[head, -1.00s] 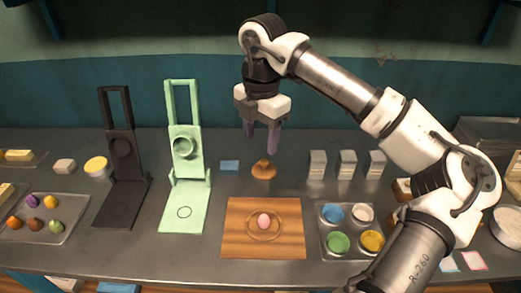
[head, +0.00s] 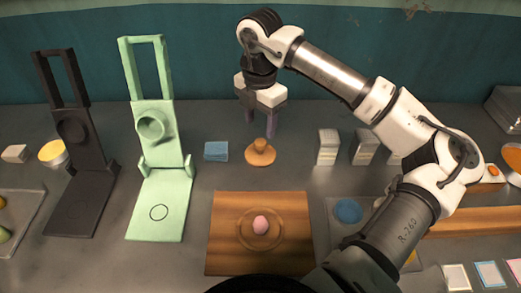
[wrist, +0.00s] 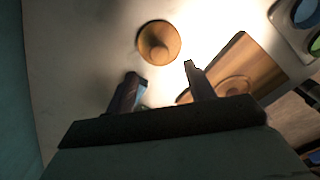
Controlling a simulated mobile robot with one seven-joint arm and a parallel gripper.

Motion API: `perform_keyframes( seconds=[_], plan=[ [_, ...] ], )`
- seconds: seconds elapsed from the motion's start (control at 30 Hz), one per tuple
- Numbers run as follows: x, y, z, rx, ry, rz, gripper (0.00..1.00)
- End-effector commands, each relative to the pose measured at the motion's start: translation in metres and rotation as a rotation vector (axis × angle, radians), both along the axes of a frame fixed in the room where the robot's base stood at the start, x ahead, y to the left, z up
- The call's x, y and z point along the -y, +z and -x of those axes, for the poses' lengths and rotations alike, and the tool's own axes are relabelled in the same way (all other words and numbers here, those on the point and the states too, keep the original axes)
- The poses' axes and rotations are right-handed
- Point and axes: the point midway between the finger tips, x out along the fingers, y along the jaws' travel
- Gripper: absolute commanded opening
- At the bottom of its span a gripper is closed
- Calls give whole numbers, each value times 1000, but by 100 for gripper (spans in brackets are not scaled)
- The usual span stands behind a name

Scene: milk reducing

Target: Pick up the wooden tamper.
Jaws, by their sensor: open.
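The wooden tamper (head: 260,153) stands upright on the grey counter, behind the wooden board. It is a round, orange-brown piece with a wide base and a knob on top. In the wrist view the tamper (wrist: 159,43) lies ahead of the fingertips, roughly between their lines, with nothing touching it. My gripper (head: 260,132) is open and empty, pointing down above and just behind the tamper. In the wrist view my gripper (wrist: 160,72) shows two dark fingers spread apart.
A wooden board (head: 225,258) with a pink egg-shaped item (head: 261,224) is in front. A blue block (head: 216,151) lies left of the tamper, and a mint-green press (head: 160,190) stands further left. White cartons (head: 327,147) stand to the right. A tray of coloured cups is partly hidden by my arm.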

Motion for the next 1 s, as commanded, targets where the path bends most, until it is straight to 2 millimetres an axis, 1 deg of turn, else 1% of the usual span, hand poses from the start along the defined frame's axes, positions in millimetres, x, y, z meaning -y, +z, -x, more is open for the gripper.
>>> perform_keyframes(
  seconds=[0.1, 0.2, 0.37, 0.6, 0.7, 0.8, 0.97, 1.0],
  plan=[
    [0, -17, 0, -3, 0, -1, 54],
    [0, -26, 0, -1, 1, -1, 54],
    [0, -35, 0, -2, 1, -2, 54],
    [1, -68, 0, -4, 1, -2, 54],
    [1, -77, 0, -2, 1, -1, 54],
    [1, -81, 0, 1, 1, 1, 54],
    [1, -81, 0, 1, 1, 1, 54],
    [1, -81, 0, 1, 1, 1, 49]
  ],
)
